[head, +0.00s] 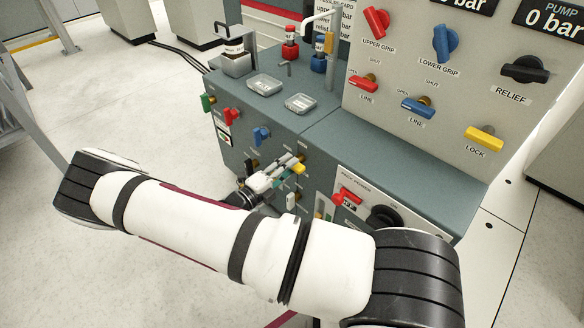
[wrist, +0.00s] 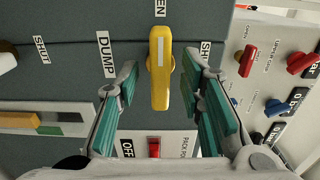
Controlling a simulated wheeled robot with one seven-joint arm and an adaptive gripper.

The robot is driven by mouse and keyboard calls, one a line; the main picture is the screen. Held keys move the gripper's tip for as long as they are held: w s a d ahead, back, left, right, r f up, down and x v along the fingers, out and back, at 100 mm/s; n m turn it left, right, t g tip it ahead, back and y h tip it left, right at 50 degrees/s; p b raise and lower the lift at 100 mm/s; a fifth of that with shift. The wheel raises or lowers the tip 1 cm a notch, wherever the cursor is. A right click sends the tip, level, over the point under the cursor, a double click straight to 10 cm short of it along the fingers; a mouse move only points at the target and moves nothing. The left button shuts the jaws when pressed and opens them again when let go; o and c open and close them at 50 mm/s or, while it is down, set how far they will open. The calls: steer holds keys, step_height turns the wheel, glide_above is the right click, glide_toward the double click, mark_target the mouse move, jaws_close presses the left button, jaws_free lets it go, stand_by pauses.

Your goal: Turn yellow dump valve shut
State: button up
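The yellow dump valve handle (wrist: 160,72) is a long bar with a pale stripe, mounted on the dark grey cabinet front. In the wrist view it stands upright in the picture, one end by a partly cut-off label ending in "EN", with "DUMP" to its left and a partly hidden "SH" label to its right. My gripper (wrist: 162,66) is open, its two green-padded fingers on either side of the handle with a visible gap to each. In the head view, the yellow handle (head: 299,169) shows at my gripper (head: 284,171), partly hidden by it.
Red and blue handles (head: 232,116) sit on the same cabinet front. A pack power panel with a red switch (head: 347,196) is to the right. The upper panel has several knobs and a yellow lock handle (head: 484,138). Two small trays (head: 301,103) lie on the cabinet top.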

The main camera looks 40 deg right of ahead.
steer(key=shift+w+d, duration=0.2)
steer(key=shift+d, duration=0.8)
jaws_close()
